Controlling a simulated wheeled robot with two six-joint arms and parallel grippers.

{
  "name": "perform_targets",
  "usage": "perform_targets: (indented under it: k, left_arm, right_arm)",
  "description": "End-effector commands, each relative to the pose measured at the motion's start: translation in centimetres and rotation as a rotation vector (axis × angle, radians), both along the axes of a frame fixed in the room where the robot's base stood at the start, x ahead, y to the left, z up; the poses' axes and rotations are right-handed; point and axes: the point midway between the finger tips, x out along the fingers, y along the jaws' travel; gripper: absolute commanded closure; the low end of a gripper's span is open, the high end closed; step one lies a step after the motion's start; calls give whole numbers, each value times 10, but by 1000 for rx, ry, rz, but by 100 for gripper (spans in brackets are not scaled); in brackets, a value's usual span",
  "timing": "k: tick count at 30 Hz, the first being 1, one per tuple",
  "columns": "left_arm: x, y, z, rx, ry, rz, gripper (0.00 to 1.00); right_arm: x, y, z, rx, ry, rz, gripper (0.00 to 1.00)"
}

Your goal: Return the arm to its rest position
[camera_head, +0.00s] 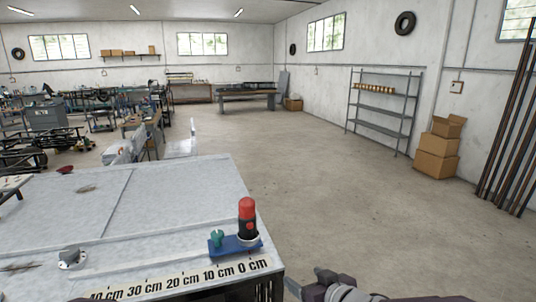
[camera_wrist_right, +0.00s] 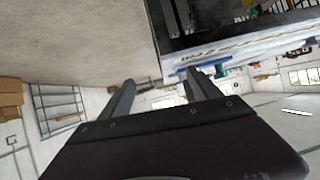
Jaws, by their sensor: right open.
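My right gripper (camera_head: 306,285) shows at the bottom of the head view, just right of the table's corner and clear of it. In the right wrist view the gripper (camera_wrist_right: 157,92) has its two fingers apart with nothing between them. My left gripper is in neither view. A red cylinder with a dark band (camera_head: 247,218) stands upright on a blue base (camera_head: 232,245) at the table's front right corner. A small green part (camera_head: 217,238) sits on the same base, to the left of the red cylinder.
The grey table (camera_head: 150,200) fills the lower left, with a centimetre scale (camera_head: 180,282) along its front edge. A small metal part (camera_head: 72,258) lies farther left. Open floor (camera_head: 330,190) lies right of the table. Shelving (camera_head: 383,108) and cardboard boxes (camera_head: 436,150) stand by the far wall.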

Motion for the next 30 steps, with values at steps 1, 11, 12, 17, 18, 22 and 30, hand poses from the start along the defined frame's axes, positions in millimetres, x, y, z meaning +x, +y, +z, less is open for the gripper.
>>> perform_targets:
  k: [1, 11, 12, 17, 18, 22, 30]
  left_arm:
    - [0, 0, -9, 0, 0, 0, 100]
    - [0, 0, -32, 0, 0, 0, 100]
    - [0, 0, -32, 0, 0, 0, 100]
    - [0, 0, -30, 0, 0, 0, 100]
    - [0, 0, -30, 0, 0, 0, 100]
    - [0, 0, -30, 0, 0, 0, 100]
    - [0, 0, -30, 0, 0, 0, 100]
  right_arm:
    - [-1, -10, -18, -10, 35, -44, 28]
    - [-75, -85, -134, -138, 514, -370, 28]
    - [-95, -89, -146, -150, 608, -393, 28]
    - [-164, -84, -167, -174, 902, -388, 28]
    - [-173, -82, -168, -183, 938, -373, 28]
    - [-181, -82, -169, -211, 961, -335, 28]
    - [-180, -82, -169, -211, 959, -337, 28]
